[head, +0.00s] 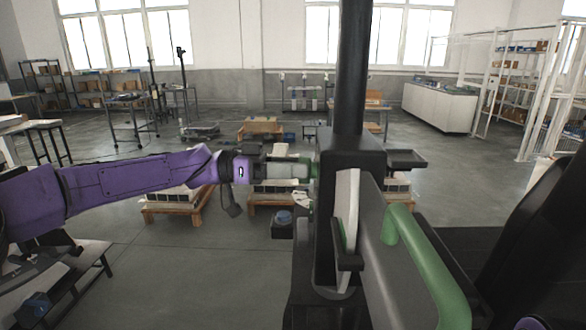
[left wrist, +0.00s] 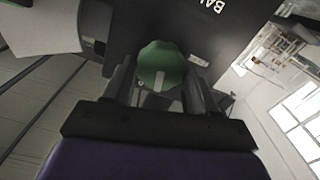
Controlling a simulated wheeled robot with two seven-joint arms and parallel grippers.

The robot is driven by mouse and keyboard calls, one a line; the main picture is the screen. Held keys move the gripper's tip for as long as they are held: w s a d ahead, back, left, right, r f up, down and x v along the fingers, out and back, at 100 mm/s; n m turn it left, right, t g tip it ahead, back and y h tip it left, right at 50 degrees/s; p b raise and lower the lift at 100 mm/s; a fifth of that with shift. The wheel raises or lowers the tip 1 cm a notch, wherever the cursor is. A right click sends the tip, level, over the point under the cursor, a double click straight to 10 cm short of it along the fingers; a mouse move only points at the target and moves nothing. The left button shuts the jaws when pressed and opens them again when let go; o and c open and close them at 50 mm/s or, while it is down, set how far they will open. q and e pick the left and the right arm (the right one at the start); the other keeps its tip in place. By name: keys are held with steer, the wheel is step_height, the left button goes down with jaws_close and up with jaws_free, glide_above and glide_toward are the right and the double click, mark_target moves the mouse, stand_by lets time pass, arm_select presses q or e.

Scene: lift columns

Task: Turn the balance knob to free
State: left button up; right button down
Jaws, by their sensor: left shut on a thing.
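The balance knob (left wrist: 160,66) is green with a pale pointer line, and shows in the left wrist view between my fingers. It sits on a dark panel (left wrist: 190,25) with white lettering that reads "BAL" before the picture cuts it off. My left gripper (left wrist: 158,88) is shut on the knob, one finger on each side. In the head view my left gripper (head: 305,168) reaches from the left to the side of the dark column housing (head: 345,150). The knob is mostly hidden there. My right gripper is not in view.
A black upright column (head: 353,70) rises from the housing. A green handle (head: 425,265) curves along a grey panel on the near right. Low wooden pallets (head: 168,208) with stacked goods stand on the floor behind my left arm. Open floor (head: 190,280) lies at lower left.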

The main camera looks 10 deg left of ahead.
arm_select(q)
steer(key=shift+w+f+n+p, duration=0.1)
steer(key=shift+n+p, duration=1.5)
steer(key=shift+n, duration=2.25)
steer(key=shift+w+f+n+p, duration=0.1)
steer(key=shift+n+p, duration=1.45)
steer(key=shift+n, duration=2.3)
steer(key=o, duration=1)
